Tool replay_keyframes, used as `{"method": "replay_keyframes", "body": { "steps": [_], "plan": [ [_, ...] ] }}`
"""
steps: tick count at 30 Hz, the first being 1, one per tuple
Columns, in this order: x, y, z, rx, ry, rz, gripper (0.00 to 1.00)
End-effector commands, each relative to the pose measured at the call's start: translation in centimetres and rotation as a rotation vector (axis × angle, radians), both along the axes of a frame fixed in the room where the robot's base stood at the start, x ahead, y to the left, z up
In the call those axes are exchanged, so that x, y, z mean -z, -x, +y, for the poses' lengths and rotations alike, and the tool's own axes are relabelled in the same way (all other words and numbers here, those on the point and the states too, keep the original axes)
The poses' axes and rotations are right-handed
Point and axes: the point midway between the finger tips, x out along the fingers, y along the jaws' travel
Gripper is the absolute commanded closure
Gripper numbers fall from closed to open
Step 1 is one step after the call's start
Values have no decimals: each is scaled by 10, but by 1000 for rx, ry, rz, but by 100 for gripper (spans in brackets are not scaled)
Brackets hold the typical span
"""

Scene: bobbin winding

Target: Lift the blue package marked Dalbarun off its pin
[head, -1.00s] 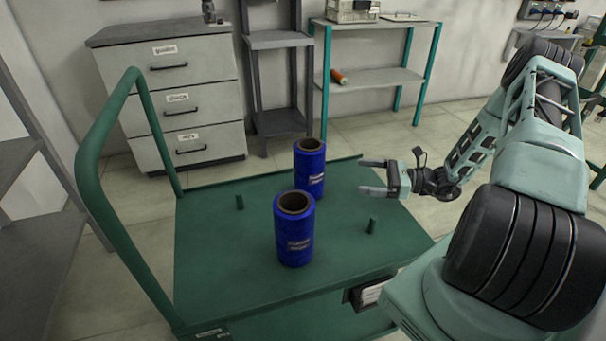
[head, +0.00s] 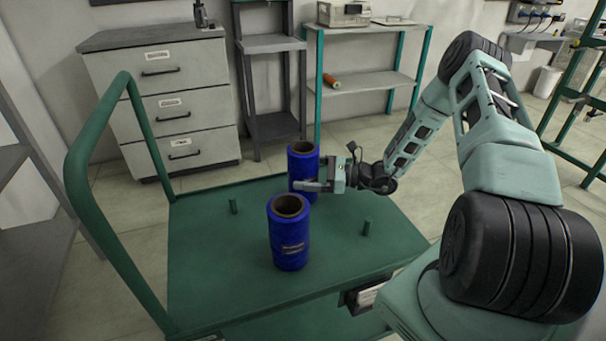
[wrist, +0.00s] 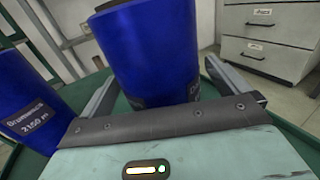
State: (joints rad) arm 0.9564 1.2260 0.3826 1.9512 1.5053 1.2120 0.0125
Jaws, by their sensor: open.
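Two blue cylindrical packages with hollow brown cores stand upright on the green cart (head: 200,270). My gripper (head: 306,186) is open at the rear package (head: 303,160). In the wrist view the rear package (wrist: 155,50) stands between my open fingers, which are spread on either side of it; I cannot tell if they touch it. Its label is mostly hidden behind my gripper; only a first letter like D shows. Any pins under the packages are hidden.
The cart's tall handle (head: 78,190) rises at the left. A drawer cabinet (head: 165,100) and a shelf with an orange spool (head: 331,81) are behind.

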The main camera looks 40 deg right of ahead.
Motion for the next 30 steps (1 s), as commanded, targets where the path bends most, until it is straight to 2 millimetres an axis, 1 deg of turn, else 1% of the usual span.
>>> {"method": "replay_keyframes", "body": {
  "steps": [1, 4, 11, 12, 14, 15, 16, 17, 25, 28, 30],
  "plan": [
    [1, -4, 4, -1, 0, 0, 0],
    [0, -8, 9, 0, -1, 1, 0],
    [0, -9, 10, 1, 0, 0, 0],
    [0, -9, 9, 1, 0, 0, 11],
    [0, -9, 9, 1, 0, 0, 28],
    [0, -9, 9, 1, 0, 0, 39],
    [0, -9, 9, 1, 0, 0, 47],
    [0, -9, 9, 1, 0, 0, 53],
    [-2, -9, 9, 1, 0, -1, 53],
    [-12, -9, 9, 1, 1, -4, 53],
    [-24, -9, 9, 1, 2, -4, 53]
  ]
}}
